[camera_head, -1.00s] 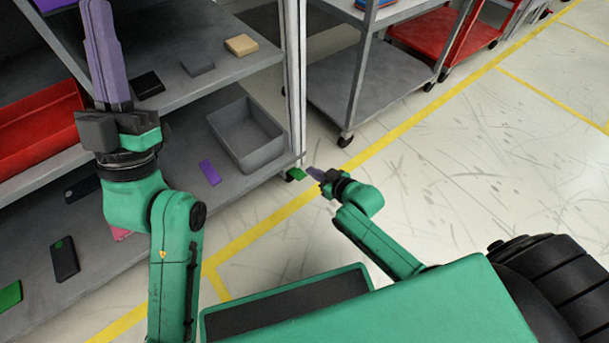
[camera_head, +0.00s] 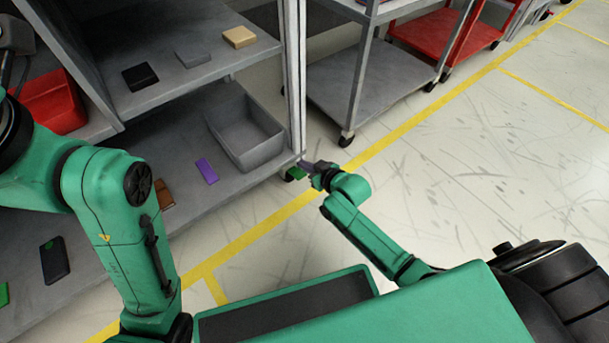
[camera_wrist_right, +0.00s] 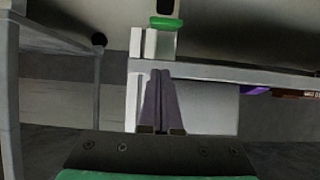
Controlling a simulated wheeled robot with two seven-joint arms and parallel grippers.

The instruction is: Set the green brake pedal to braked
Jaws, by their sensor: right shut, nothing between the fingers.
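The green brake pedal (camera_head: 294,174) sits low at the front corner post of the grey shelf. In the right wrist view it shows as a green bar (camera_wrist_right: 166,22) on a pale bracket, above my fingertips in the picture. My right gripper (camera_head: 304,163) is beside the pedal in the head view. In the wrist view its two purple-grey fingers (camera_wrist_right: 161,72) are shut together with nothing between them. A gap shows in that picture between fingertips and pedal; I cannot tell the depth. My left arm (camera_head: 110,215) is at the left; its gripper is out of view.
The shelf's lower board holds a grey bin (camera_head: 244,133) and a purple block (camera_head: 207,171). Its upper board holds several small blocks. A grey cart (camera_head: 370,90) stands behind to the right. The floor right of my right arm is clear.

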